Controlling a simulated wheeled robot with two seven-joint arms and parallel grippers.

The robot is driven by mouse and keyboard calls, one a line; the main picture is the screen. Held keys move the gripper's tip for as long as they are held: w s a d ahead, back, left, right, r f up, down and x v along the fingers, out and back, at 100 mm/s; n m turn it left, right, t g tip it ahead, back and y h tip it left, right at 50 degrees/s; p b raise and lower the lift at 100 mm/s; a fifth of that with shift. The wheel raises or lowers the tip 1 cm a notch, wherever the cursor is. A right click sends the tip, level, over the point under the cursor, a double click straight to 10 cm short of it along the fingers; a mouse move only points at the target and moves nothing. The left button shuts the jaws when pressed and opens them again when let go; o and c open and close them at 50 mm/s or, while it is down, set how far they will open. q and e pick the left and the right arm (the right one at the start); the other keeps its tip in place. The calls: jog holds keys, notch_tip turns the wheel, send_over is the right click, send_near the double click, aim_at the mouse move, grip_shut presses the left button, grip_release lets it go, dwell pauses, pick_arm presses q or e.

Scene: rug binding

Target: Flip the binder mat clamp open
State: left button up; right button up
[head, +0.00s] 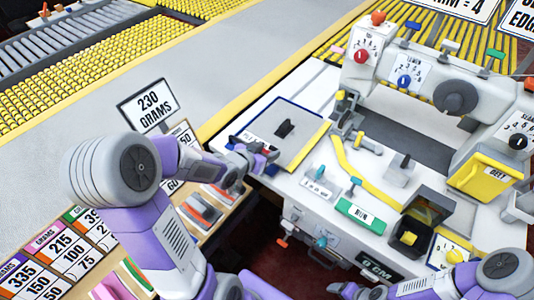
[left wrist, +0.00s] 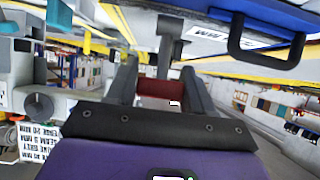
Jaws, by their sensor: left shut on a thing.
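The binder mat (head: 284,148) is a flat grey board with a blue and yellow edge on the white machine table, with a black handle (head: 285,128) on top. Its clamp shows in the left wrist view as a grey lever (left wrist: 171,30) with a red grip (left wrist: 163,88). My left gripper (head: 254,150) is at the mat's left edge. In the left wrist view its two fingers (left wrist: 160,90) are shut on the red grip. In the head view the fingers hide most of the clamp. My right gripper (head: 345,289) is low at the bottom edge, only partly seen.
A white machine with dials (head: 408,75) stands behind the mat on the right. A green labelled block (head: 360,215) and a black box (head: 412,235) are on the table's front right. A "230 grams" sign (head: 150,103) stands left of my left gripper.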

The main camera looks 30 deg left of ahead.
dwell(0.4)
pick_arm(q)
jog(key=o, duration=1)
jog(key=shift+c, duration=0.2)
jog(key=shift+s, duration=0.1)
jog(key=shift+s+r, duration=0.2)
jog(key=b+v, duration=0.2)
jog(key=v, duration=0.5)
jog(key=shift+f, duration=0.1)
